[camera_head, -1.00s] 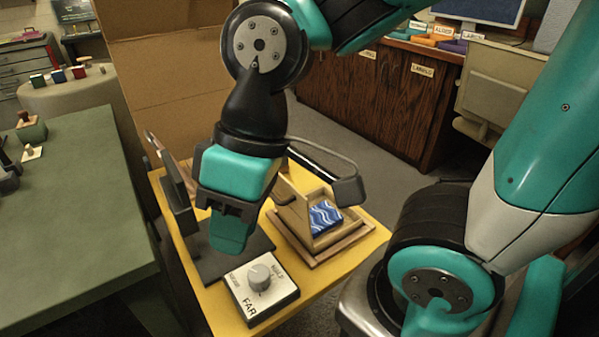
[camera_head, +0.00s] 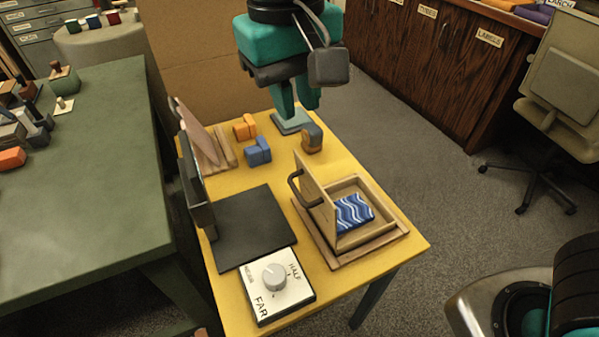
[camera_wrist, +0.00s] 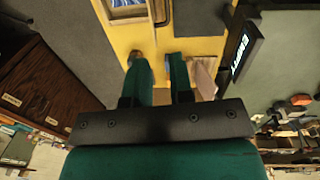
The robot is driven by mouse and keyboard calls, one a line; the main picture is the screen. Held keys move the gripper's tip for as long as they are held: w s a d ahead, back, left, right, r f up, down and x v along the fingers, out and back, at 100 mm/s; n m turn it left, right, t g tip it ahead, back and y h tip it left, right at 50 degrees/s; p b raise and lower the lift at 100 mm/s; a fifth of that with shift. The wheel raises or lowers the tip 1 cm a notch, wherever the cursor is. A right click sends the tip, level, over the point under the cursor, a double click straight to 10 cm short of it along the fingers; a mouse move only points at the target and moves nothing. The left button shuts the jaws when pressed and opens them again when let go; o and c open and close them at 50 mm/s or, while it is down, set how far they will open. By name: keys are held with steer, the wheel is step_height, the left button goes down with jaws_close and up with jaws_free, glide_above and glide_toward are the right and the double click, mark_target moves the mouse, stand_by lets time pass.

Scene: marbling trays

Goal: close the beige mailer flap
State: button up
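What looks like the beige mailer flap (camera_head: 193,128) stands raised and tilted at the back left of the yellow table, above a tan base (camera_head: 222,146). The dark upright screen in front hides part of it. A pinkish-beige panel, likely the same flap, shows in the wrist view (camera_wrist: 205,76), right of the fingers. My gripper (camera_head: 297,98) points down over the back of the table, right of the flap and apart from it. In the wrist view, a clear gap separates its two green fingers (camera_wrist: 160,80), with nothing seen held between them.
Orange blocks (camera_head: 244,127), blue blocks (camera_head: 257,151), a brown-and-grey block (camera_head: 312,138) and a grey-blue piece (camera_head: 292,121) lie near my gripper. A wooden box (camera_head: 368,187) with a handled upright panel, a dark screen (camera_head: 194,180) and a dial box (camera_head: 275,287) stand nearer.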

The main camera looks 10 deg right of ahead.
steer(key=a, duration=0.2)
steer(key=b, duration=0.2)
glide_toward(296, 190)
steer(key=shift+m, duration=0.3)
steer(key=f, duration=0.8)
steer(key=shift+w+d+f, duration=0.1)
steer(key=shift+d+f, duration=0.1)
steer(key=shift+d, duration=0.15)
jaws_close()
